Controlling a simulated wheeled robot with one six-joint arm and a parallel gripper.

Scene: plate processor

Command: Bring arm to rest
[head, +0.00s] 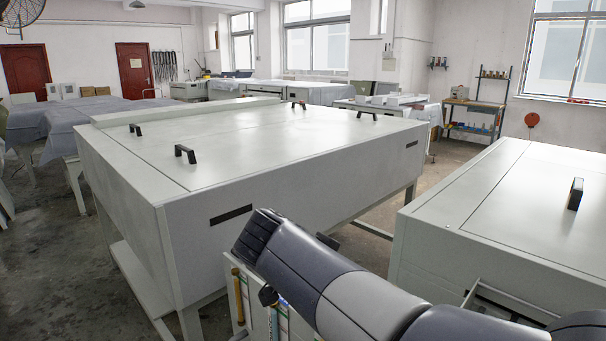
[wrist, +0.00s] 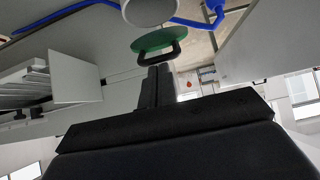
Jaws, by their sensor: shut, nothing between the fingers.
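My gripper (wrist: 158,78) shows in the wrist view as narrow black fingers above a wide dark body. The fingers are together and hold nothing. A black loop-shaped handle lies just beyond the fingertips in the picture, in front of a green disc (wrist: 153,39); I cannot tell whether the fingers touch it. In the head view my arm (head: 350,292) reaches in from the bottom right, over the gap between two large pale machines. The gripper itself is mostly hidden behind the arm there.
A large pale plate processor (head: 280,140) with black handles stands left of centre. A second pale machine (head: 500,205) stands at the right, close to my arm. The wrist view shows blue tubing (wrist: 60,17) and a stack of pale sheets (wrist: 24,88). Open floor (head: 45,275) lies at left.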

